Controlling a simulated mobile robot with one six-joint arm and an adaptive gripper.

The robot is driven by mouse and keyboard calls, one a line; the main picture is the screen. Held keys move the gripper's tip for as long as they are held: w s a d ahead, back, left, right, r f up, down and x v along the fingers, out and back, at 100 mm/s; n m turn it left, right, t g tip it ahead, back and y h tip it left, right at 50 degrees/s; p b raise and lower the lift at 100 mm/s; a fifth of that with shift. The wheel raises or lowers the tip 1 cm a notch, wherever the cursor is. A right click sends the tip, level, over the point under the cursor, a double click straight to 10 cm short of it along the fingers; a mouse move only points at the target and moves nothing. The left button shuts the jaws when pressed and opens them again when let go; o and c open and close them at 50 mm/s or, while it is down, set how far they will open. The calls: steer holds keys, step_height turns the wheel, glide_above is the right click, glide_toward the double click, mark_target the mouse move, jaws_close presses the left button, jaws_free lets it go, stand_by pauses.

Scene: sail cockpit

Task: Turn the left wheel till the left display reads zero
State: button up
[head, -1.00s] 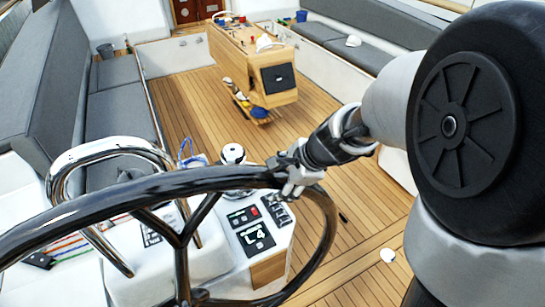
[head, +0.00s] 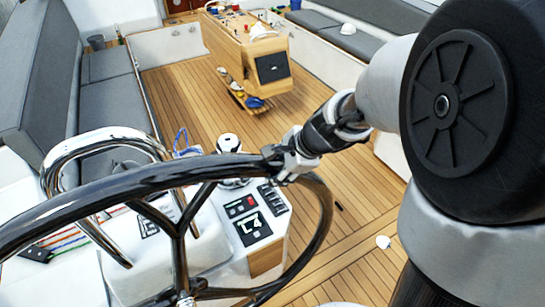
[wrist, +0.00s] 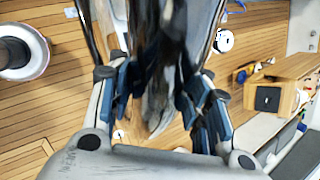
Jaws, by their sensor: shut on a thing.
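The steering wheel is a large black rim (head: 130,176) with shiny spokes, cut off at the left of the head view. My gripper (head: 280,163) is shut on the rim at its upper right. In the wrist view my gripper (wrist: 160,88) has its blue-padded fingers on both sides of the dark, blurred rim. A black display (head: 253,229) with large white characters sits on the white console behind the wheel. The characters look like a sign or digit followed by a 4; the first one I cannot read surely. No second display shows.
A shiny steel rail (head: 110,140) curves beside the wheel. A winch (head: 229,146) stands behind the rim. The wooden cockpit table (head: 230,50) is farther forward. Grey benches line the left side, and open teak floor (head: 180,95) lies between.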

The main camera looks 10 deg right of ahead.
mark_target(326, 201)
steer(key=w+d+f+y+b, duration=0.1)
steer(key=d+f+b, duration=0.2)
steer(key=d+f, duration=0.1)
steer(key=w+d+f+y+b, duration=0.1)
steer(key=d+f+b, duration=0.2)
steer(key=f, duration=0.3)
steer(key=w+d+f+m+y+b, duration=0.1)
steer(key=d+f+b, duration=0.3)
steer(key=d+f, duration=0.1)
steer(key=shift+w+d+g, duration=0.3)
steer(key=shift+d, duration=0.2)
jaws_close()
steer(key=d+f+y+b, duration=0.1)
steer(key=d+f, duration=0.1)
steer(key=f, duration=0.2)
steer(key=w+d+f+y+b, duration=0.1)
steer(key=d+f+b, duration=0.1)
steer(key=f, duration=0.3)
steer(key=w+d+f+m+y+b, duration=0.1)
steer(key=d+f+b, duration=0.1)
steer(key=f, duration=0.3)
steer(key=shift+d+g, duration=0.3)
steer(key=shift+d, duration=0.05)
steer(key=o, duration=1.4)
jaws_free()
steer(key=shift+o, duration=0.2)
steer(key=v, duration=1.2)
steer(key=shift+d+f, duration=0.1)
steer(key=shift+f, duration=0.05)
